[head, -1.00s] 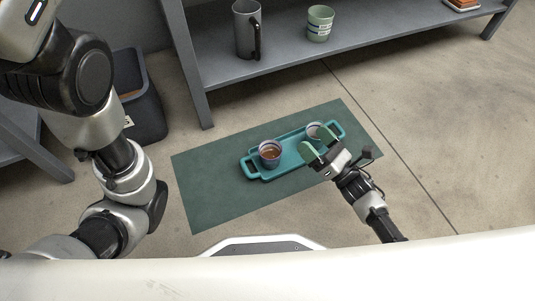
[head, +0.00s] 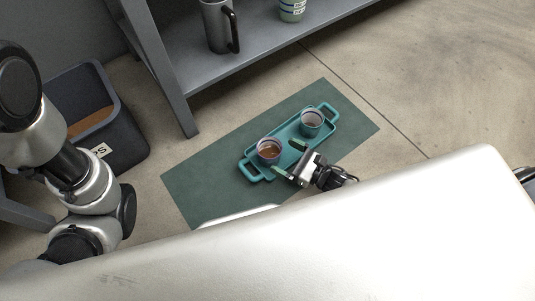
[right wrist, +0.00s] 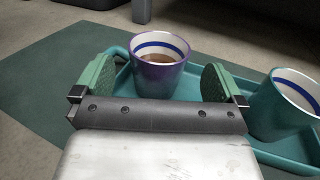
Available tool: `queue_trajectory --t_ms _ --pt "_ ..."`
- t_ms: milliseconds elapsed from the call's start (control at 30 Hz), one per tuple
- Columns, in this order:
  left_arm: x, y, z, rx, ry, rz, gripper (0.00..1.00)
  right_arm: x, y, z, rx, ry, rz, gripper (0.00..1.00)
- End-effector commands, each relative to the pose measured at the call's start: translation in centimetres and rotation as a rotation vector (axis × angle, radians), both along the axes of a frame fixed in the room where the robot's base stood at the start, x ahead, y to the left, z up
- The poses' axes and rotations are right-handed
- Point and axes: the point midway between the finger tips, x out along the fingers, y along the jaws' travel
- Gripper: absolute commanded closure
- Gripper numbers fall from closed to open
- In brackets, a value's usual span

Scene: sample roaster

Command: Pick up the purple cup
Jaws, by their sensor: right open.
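The purple cup (head: 269,152) stands upright on the left part of a teal tray (head: 246,173), with brown liquid inside. In the right wrist view the purple cup (right wrist: 157,78) has a white inside with a blue band and stands ahead, between the two green finger pads. My right gripper (head: 289,158) is open and empty at the tray's near side, pointing at the purple cup. Its fingers appear short of the cup. A teal cup (right wrist: 283,108) stands on the tray to the right, outside the right finger. My left gripper is out of view.
The tray lies on a dark green mat (head: 205,185) on the floor. A grey shelf (head: 265,48) behind bears a tall dark mug (head: 217,28) and a pale green cup (head: 292,9). A dark bin (head: 110,135) stands at left.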

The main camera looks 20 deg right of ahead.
Motion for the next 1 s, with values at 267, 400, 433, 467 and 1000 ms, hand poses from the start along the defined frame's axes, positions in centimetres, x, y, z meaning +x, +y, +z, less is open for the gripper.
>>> queue_trajectory --t_ms 267,400,433,467,1000 --pt "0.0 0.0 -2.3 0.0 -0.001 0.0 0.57 2.1 1.9 -0.5 0.002 -0.002 0.002 0.0" --pt "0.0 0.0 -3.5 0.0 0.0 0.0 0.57 3.6 3.2 -0.3 0.002 -0.002 0.001 0.0" --pt "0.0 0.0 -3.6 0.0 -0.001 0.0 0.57 3.8 3.5 -0.3 0.002 -0.001 0.001 0.0" --pt "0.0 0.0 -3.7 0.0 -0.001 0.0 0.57 4.0 3.6 -0.3 0.001 0.0 0.0 0.0" --pt "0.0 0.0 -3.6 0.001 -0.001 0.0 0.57 4.3 4.0 0.0 0.001 0.001 -0.001 0.37"
